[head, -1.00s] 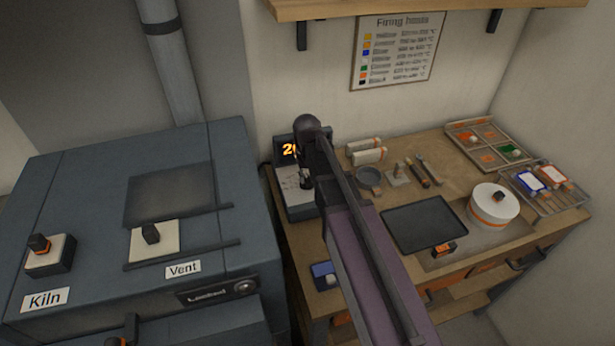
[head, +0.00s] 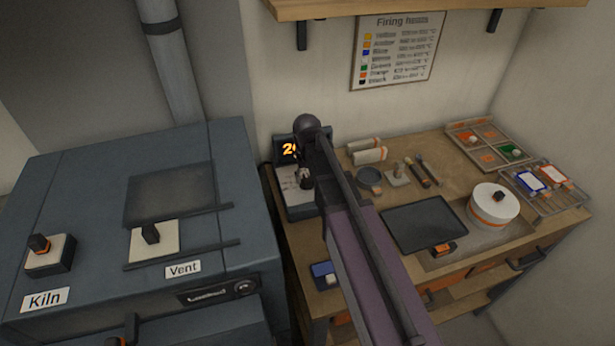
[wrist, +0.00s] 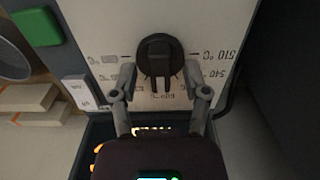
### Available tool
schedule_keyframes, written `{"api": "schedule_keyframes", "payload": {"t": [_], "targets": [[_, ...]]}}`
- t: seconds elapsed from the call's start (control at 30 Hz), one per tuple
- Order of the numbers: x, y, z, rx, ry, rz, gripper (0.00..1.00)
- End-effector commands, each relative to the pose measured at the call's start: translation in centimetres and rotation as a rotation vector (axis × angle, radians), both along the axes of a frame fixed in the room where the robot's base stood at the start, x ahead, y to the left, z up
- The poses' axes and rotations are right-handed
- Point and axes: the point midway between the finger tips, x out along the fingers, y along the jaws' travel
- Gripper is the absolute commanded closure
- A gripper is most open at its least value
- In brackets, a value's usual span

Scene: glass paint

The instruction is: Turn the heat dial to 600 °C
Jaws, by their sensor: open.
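The heat dial (wrist: 160,55) is a round black knob on a pale scale plate (wrist: 105,22). The wrist view shows it upside down, with 510 and 540 marks at right and a partly hidden number below the knob. Where the dial points is unclear. My gripper (wrist: 160,65) is open, its two fingers on either side of the knob; contact cannot be told. In the head view the controller (head: 300,205) stands at the bench's left end, and my arm hides part of it. Its orange display (head: 289,150) starts with 2; the rest is hidden.
The blue-grey kiln (head: 90,200) stands left of the bench. Right of the controller are pale blocks (head: 368,156), a dark tray (head: 424,224) and a white round pot (head: 494,208). A wooden shelf (head: 420,8) hangs above.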

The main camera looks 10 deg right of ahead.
Motion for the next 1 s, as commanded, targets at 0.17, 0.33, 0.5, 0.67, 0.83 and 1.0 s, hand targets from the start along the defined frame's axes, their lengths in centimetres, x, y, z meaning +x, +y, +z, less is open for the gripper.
{"api": "schedule_keyframes", "payload": {"t": [0.17,0.33,0.5,0.67,0.83,1.0], "targets": [[0.01,0.00,0.00,0.000,0.000,0.034,0.40],[0.01,0.00,0.01,0.000,0.000,0.106,0.40],[0.01,0.00,0.01,0.000,0.000,0.209,0.40],[0.01,0.00,0.01,0.000,0.000,0.318,0.40],[0.01,0.00,0.01,0.000,0.000,0.431,0.40],[0.01,0.00,0.01,0.000,0.000,0.545,0.40]]}}
